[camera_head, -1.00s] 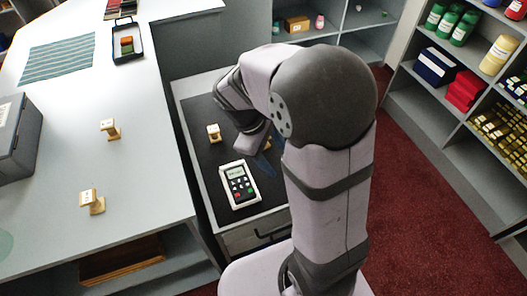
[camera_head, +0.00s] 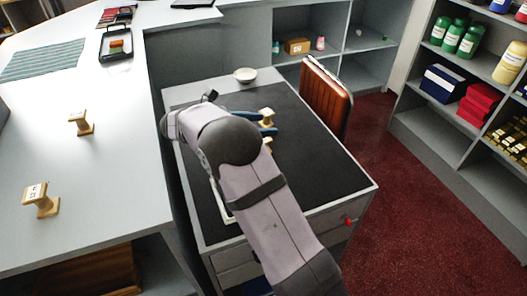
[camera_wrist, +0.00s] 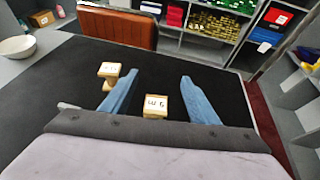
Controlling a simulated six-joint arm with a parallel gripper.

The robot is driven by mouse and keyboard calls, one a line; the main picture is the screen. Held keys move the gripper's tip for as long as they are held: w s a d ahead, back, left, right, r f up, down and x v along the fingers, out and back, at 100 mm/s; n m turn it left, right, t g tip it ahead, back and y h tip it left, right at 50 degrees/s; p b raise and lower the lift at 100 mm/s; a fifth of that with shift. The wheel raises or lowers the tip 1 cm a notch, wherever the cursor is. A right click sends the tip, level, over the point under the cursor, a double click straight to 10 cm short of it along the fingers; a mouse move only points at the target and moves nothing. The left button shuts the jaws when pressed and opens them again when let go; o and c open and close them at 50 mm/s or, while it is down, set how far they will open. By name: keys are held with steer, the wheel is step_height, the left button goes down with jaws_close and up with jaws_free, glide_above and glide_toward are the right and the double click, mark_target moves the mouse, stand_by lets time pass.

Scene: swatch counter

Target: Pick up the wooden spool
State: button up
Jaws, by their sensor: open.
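Two pale wooden spools with white labels stand on the black mat of the desk. One spool (camera_head: 267,118) shows beside the blue fingers in the head view; in the wrist view it (camera_wrist: 109,71) is just left of and beyond the left finger. The second spool (camera_head: 268,144) is mostly hidden behind my arm and finger; in the wrist view it (camera_wrist: 155,104) appears between the fingers, its base hidden by the gripper body. My gripper (camera_wrist: 157,85) is open and empty, its blue fingers (camera_head: 262,121) apart. Its height above the spools is hard to tell. Labels are too small to read surely.
More wooden spools (camera_head: 81,123) (camera_head: 41,201) stand on the left counter. A white bowl (camera_head: 245,75) sits at the desk's back edge. A brown chair (camera_head: 326,97) stands against the right side. The mat's right part (camera_head: 325,170) is clear. My arm mostly hides a white-edged device.

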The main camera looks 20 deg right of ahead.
steer(key=shift+f, duration=3.45)
steer(key=shift+p+x, duration=0.35)
steer(key=shift+x, duration=2.2)
steer(key=shift+s, duration=0.1)
steer(key=c, duration=1.1)
